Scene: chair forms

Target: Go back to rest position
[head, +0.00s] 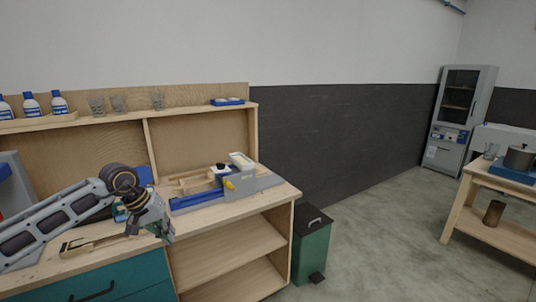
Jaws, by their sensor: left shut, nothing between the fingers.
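My left gripper (168,237) hangs over the front edge of the wooden workbench (272,200), pointing down and to the right. It is shut and nothing shows between its fingers. My left arm reaches in from the left edge of the head view. My right gripper does not show. A grey and blue bench device (238,180) with a small yellow part stands on the bench to the right of my left gripper, apart from it.
Bottles (60,103) and glasses (158,101) stand on the shelf above the bench. A green bin (312,245) stands at the bench's right end. A second table (490,215) with a pot (519,157) is at the right, before a grey cabinet (456,120). The floor between is clear.

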